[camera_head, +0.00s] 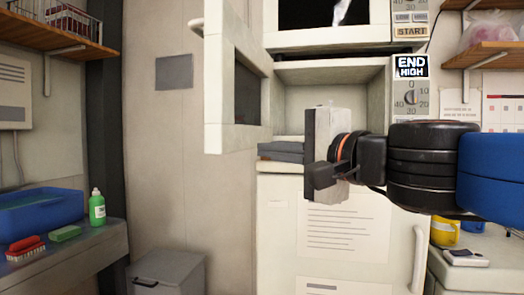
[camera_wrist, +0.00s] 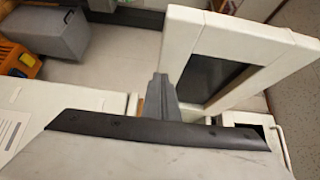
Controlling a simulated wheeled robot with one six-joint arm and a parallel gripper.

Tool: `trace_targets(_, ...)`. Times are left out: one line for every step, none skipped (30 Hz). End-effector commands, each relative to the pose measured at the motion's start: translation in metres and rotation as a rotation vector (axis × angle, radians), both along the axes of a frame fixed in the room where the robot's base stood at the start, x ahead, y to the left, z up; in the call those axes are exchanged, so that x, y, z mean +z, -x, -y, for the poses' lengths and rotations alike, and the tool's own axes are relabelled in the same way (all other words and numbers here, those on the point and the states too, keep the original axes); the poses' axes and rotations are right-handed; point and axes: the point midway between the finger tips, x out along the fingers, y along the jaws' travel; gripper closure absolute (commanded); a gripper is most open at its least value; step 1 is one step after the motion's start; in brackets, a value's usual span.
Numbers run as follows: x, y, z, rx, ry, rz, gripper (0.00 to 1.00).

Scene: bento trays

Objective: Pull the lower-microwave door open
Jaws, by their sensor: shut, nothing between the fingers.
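The lower-microwave door (camera_head: 214,85), white with a dark window, stands swung wide open to the left. Its pale handle (camera_head: 196,25) is at the upper left. The lower microwave's cavity (camera_head: 325,100) is open to view and looks empty where visible; my arm hides part of its right and lower area. My gripper (camera_head: 262,150) is shut and empty, its grey fingers pointing left near the lower hinge-side corner of the door. In the wrist view the fingers (camera_wrist: 161,80) are together beside the door's frame (camera_wrist: 225,40). I cannot tell whether they touch it.
An upper microwave (camera_head: 325,45) is above. A white cabinet (camera_head: 280,225) with a paper sheet and a handle (camera_head: 419,255) stands below. A blue basin (camera_head: 40,210) and green bottle (camera_head: 97,209) are on the left counter. Open space lies left of the door.

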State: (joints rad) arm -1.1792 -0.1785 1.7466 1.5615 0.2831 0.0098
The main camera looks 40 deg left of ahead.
Motion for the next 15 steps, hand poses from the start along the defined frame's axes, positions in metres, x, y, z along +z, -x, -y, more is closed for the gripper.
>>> trace_targets(0.0,-0.005,0.004,-0.001,0.0,0.0,1.0)
trace_targets(0.0,-0.007,0.006,-0.002,0.0,0.0,1.0)
trace_targets(0.0,-0.004,0.009,0.0,0.0,0.0,1.0)
trace_targets(0.0,0.001,0.012,0.002,-0.001,0.001,1.0)
trace_targets(0.001,0.004,0.014,0.003,-0.001,0.001,1.0)
trace_targets(0.001,0.008,0.018,0.003,-0.001,0.001,1.0)
trace_targets(0.0,0.011,0.021,0.002,-0.001,0.001,1.0)
trace_targets(0.0,0.013,0.024,0.002,0.0,0.001,1.0)
trace_targets(0.001,0.018,0.028,0.002,-0.001,0.001,1.0)
trace_targets(0.001,0.022,0.031,0.002,-0.002,0.001,1.0)
trace_targets(0.001,0.025,0.034,0.003,-0.002,0.001,1.0)
trace_targets(0.0,0.03,0.039,0.003,-0.001,0.001,1.0)
trace_targets(0.0,0.033,0.042,0.002,-0.001,0.001,1.0)
trace_targets(0.001,0.037,0.046,0.002,-0.002,0.001,1.0)
trace_targets(0.001,0.042,0.05,0.003,-0.001,0.001,1.0)
